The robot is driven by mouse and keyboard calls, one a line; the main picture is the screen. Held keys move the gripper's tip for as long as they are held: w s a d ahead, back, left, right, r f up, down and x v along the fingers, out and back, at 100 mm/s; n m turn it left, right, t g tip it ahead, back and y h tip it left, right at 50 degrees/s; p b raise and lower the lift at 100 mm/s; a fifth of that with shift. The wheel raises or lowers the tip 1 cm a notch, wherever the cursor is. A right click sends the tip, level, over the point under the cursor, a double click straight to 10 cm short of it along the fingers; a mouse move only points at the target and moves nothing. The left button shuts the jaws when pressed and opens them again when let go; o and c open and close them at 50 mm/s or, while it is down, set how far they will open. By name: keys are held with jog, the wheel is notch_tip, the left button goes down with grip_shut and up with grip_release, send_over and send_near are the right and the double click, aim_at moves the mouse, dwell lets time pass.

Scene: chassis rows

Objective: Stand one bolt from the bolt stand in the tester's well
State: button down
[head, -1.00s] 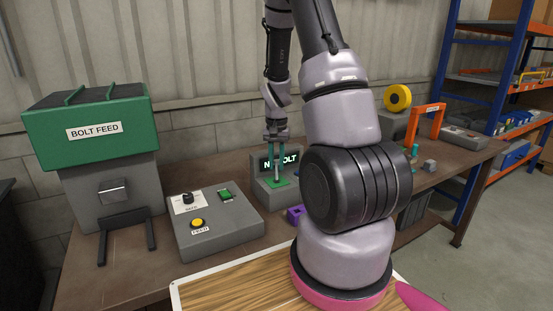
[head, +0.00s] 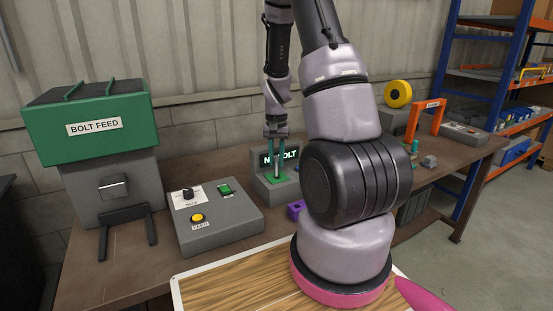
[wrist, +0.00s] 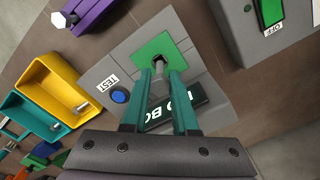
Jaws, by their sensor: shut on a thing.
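The tester (head: 262,186) is a grey box with a dark screen, partly covered by my gripper, that seems to read NO BOLT. On its deck is a green plate (wrist: 172,47) with a dark well (wrist: 156,60); a blue TEST button (wrist: 118,95) sits beside it. My gripper (head: 276,160) points down over the plate, its teal fingers shut on a grey bolt (wrist: 159,66). The bolt looks upright, its lower end at the well; how deep it sits I cannot tell. The purple bolt stand (head: 296,209) is right of the tester, with a pale bolt (wrist: 59,19) at its edge.
A grey control box (head: 218,226) with a yellow FEED button stands left of the tester, before the green BOLT FEED machine (head: 93,140). Yellow (wrist: 50,92) and teal (wrist: 28,117) bins lie on the tester's other side. My arm hides part of the bench.

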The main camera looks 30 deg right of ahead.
aim_at(276, 176)
jog(key=shift+f, duration=1.95)
jog(key=c, duration=0.6)
grip_release()
jog(key=shift+r, duration=0.1)
notch_tip(276, 176, up, 11)
jog(key=shift+f, duration=0.2)
